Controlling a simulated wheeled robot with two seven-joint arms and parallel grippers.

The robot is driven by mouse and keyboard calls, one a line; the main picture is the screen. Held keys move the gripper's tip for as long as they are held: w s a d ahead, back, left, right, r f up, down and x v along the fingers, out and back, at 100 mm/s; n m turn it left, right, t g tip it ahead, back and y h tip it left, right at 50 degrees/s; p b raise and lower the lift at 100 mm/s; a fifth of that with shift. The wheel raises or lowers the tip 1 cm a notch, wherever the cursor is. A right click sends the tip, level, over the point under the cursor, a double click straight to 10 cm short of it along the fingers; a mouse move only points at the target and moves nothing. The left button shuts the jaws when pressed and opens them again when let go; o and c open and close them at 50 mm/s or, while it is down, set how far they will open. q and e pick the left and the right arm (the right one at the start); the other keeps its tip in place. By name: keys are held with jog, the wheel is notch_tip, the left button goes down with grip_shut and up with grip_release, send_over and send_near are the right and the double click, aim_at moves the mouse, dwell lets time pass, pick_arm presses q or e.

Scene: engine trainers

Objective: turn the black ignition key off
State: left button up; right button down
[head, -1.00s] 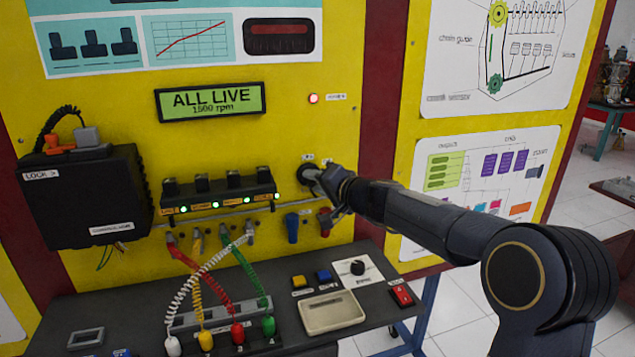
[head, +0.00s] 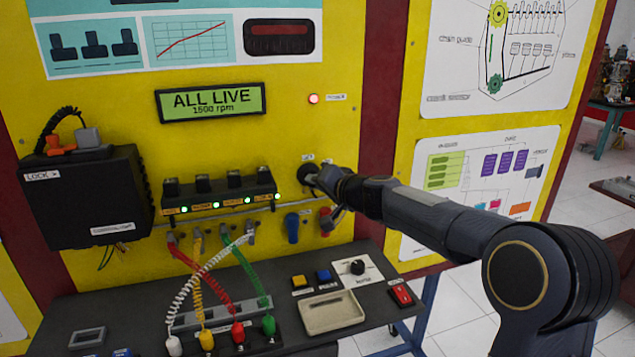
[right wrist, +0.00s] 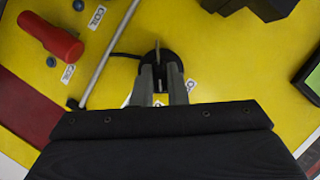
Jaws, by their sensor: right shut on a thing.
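The black ignition switch (head: 304,175) is on the yellow panel, right of the row of coils; my right gripper covers much of it. My right gripper (head: 318,180) is up against the panel there, its arm coming in from the right. In the right wrist view, the fingers of my right gripper (right wrist: 161,88) straddle the thin black ignition key (right wrist: 158,77) at the round switch, and they are shut on it. The key's exact angle is hard to tell. The display (head: 211,101) reads "ALL LIVE 1500 rpm". My left gripper is out of view.
A red lamp (head: 313,99) is lit above the switch. Green lights glow along the coil row (head: 219,195). Blue (head: 291,227) and red (head: 326,220) handles hang just below my gripper. The bench (head: 250,300) carries coiled leads, a tray (head: 332,312) and buttons.

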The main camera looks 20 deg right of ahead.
jog(key=n+h+p, duration=0.2)
jog(key=n+p, duration=0.1)
jog(key=p, duration=0.2)
jog(key=n+h+p, duration=0.2)
jog(key=n+p, duration=0.2)
jog(key=p, duration=0.2)
jog(key=shift+a+r+g+h, duration=0.1)
jog(key=shift+a+g+h, duration=0.1)
jog(key=shift+g+h, duration=0.2)
jog(key=c, duration=1.4)
grip_release()
jog(key=shift+c, duration=0.2)
